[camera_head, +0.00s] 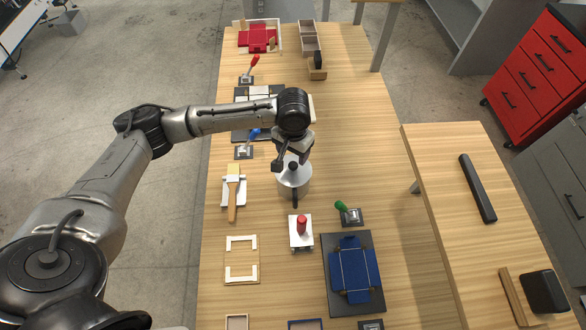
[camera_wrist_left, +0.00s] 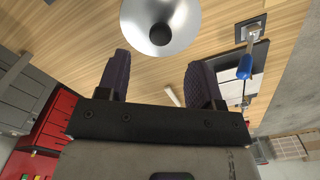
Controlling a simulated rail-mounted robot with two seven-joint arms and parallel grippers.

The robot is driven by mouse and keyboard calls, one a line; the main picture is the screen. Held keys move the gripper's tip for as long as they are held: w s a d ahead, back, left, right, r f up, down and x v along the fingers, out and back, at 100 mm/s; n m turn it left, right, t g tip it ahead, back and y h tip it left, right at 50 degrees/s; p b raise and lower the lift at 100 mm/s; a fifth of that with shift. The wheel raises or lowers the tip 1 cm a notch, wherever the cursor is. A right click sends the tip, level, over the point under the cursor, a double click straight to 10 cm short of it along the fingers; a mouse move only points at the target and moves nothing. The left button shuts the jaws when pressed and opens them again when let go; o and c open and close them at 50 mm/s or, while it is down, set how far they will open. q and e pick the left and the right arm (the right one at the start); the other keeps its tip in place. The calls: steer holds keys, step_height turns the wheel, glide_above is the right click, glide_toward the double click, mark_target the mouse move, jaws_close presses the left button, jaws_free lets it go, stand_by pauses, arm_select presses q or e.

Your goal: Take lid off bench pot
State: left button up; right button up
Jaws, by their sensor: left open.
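The bench pot (camera_head: 296,190) stands on the wooden bench, with a dark handle pointing toward the near side. Its silver lid (camera_head: 285,178) is on top and has a round black knob (camera_head: 293,167). In the left wrist view the silver lid (camera_wrist_left: 185,15) shows at the top edge, cut off, with its black knob (camera_wrist_left: 160,34). My left gripper (camera_head: 291,157) is just above and on the far side of the knob in the head view. Its two fingers (camera_wrist_left: 160,78) are open and empty, and the knob is not between them. My right gripper is not in view.
Bench right of the pot is clear.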

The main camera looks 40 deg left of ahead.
mark_target(293, 164)
arm_select(q)
steer(key=shift+w+f, duration=0.1)
steer(key=shift+f, duration=3.8)
steer(key=shift+c, duration=0.4)
steer(key=shift+a, duration=0.1)
steer(key=c, duration=0.9)
